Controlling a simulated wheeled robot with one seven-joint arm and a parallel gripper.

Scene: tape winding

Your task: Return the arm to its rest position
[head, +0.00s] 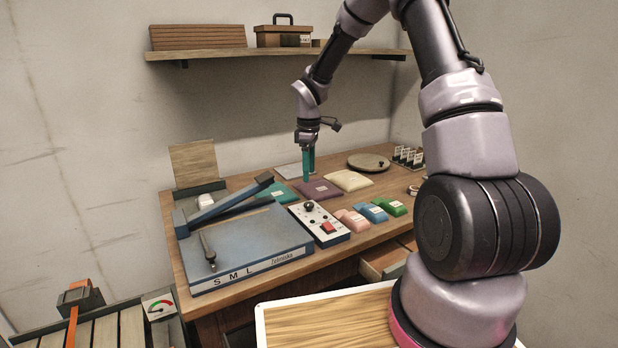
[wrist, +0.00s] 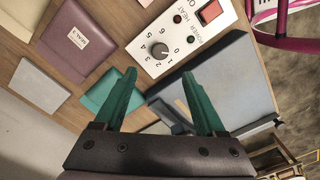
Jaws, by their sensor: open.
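My gripper (head: 308,165) hangs over the back part of the wooden workbench, fingers pointing down. In the wrist view its two teal fingers (wrist: 165,100) stand apart with nothing held between them. Beneath and around it lie a teal pouch (head: 284,194), a purple pouch (head: 318,190) and a cream pouch (head: 349,180). The white control panel (wrist: 182,36) with a knob and red switch is ahead of the fingers in the wrist view. The arm reaches out from the right side of the head view, bent high above the bench.
A blue sealer marked S M L (head: 245,250) with a raised lever fills the bench's left. Small pink, blue and green pouches lie near the front edge. A round board (head: 368,162) is at the back right. A wall shelf (head: 230,54) holds boxes, close behind the arm in the picture.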

